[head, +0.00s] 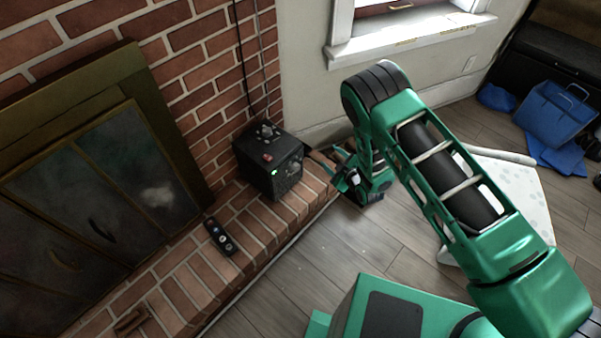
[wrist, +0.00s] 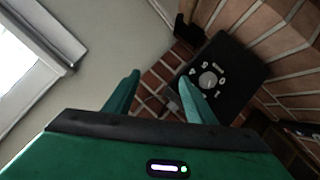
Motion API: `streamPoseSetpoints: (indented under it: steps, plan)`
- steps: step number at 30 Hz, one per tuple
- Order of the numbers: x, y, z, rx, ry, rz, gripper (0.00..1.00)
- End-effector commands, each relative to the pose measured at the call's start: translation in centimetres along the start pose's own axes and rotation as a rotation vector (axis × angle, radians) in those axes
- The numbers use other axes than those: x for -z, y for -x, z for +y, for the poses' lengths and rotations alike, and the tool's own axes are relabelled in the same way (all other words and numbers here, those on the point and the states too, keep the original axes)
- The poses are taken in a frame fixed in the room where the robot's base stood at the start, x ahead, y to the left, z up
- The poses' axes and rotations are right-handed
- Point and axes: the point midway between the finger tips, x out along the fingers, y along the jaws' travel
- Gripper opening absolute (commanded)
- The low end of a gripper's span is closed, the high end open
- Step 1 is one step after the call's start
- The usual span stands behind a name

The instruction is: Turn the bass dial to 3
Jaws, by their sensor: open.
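I cannot tell which mark the dial points to. My gripper (head: 338,172) is to the right of the unit in the head view, apart from it. In the wrist view, my gripper (wrist: 158,82) is open with nothing between its fingers. The dial lies just right of the right fingertip in the picture.
A dark remote (head: 219,236) lies on the brick hearth (head: 190,285) in front of the fireplace doors (head: 90,205). The brick wall (head: 205,75) is behind the unit. A window (head: 400,35) is above. A blue bin (head: 553,115) stands on the floor at the far right.

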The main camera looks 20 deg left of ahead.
Motion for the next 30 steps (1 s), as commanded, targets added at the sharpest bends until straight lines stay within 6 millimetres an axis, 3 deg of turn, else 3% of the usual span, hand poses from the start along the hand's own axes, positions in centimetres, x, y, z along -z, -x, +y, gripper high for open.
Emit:
streamPoseSetpoints:
  steps: [1, 3, 9, 17, 30]
  plan:
    - [-0.3, -0.2, -2.8, 0.012, 0.025, 0.032, 0.50]
    - [-0.3, -0.2, -5.6, 0.013, 0.053, 0.080, 0.50]
    - [-0.6, 0.4, -11.0, 0.011, 0.102, 0.176, 0.50]
    - [-0.5, -0.1, -12.5, 0.006, 0.115, 0.211, 0.50]
    - [1.0, -7.1, -12.6, 0.005, 0.114, 0.210, 0.50]
